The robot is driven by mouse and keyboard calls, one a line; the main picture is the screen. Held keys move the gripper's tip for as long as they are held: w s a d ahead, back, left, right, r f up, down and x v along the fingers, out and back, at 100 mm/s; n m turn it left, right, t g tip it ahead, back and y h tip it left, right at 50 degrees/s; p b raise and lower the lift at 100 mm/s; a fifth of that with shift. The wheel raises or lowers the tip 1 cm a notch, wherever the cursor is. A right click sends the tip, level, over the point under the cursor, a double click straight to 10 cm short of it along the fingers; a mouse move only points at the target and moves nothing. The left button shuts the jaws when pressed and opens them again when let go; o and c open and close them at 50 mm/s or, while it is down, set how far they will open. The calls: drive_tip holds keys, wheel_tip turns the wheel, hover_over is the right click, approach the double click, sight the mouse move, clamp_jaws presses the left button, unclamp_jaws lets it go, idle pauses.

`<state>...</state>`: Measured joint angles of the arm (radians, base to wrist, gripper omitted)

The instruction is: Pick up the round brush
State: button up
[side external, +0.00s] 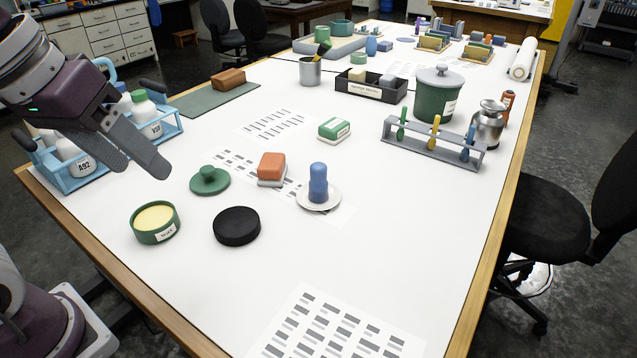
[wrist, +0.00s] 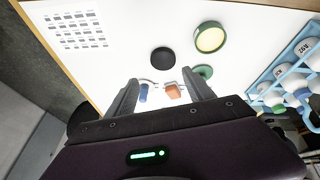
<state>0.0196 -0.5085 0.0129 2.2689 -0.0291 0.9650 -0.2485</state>
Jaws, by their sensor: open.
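A blue upright handle on a round white base (side external: 318,188) looks like the round brush; it stands on the table right of centre in the side view. In the wrist view its blue handle (wrist: 143,94) shows between the fingers, beside the left one. An orange block on a pale rectangular base (side external: 271,168) sits just left of it, apart from it; it also shows in the wrist view (wrist: 172,91). My gripper (side external: 143,170) is open and empty, above the table and well left of both. In the wrist view my fingertips (wrist: 160,82) are spread apart.
A green lid (side external: 210,181), an open green tin (side external: 155,223) and a black disc (side external: 236,226) lie left of the brush. A blue bottle rack (side external: 90,180) stands beneath my arm. The table's front right is clear except for printed paper (side external: 335,325).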

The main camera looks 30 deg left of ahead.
drive_tip(key=w+d+r+n+g, duration=0.15)
drive_tip(key=w+n, duration=0.35)
drive_tip(key=w, duration=0.8)
drive_tip(key=n+g+h, duration=0.1)
drive_tip(key=n+g, duration=0.2)
drive_tip(key=n, duration=0.7)
hover_over(320, 182)
drive_tip(key=w+a, duration=0.2)
wheel_tip(320, 182, down, 14)
drive_tip(key=shift+s+r, duration=0.1)
drive_tip(key=shift+r, duration=0.15)
drive_tip(key=f, duration=0.5)
drive_tip(key=d+f, duration=0.1)
drive_tip(key=f, duration=0.1)
drive_tip(key=shift+s+d+f, duration=0.1)
drive_tip(key=shift+s+f, duration=0.1)
drive_tip(key=shift+s, duration=0.1)
drive_tip(key=shift+c, duration=0.4)
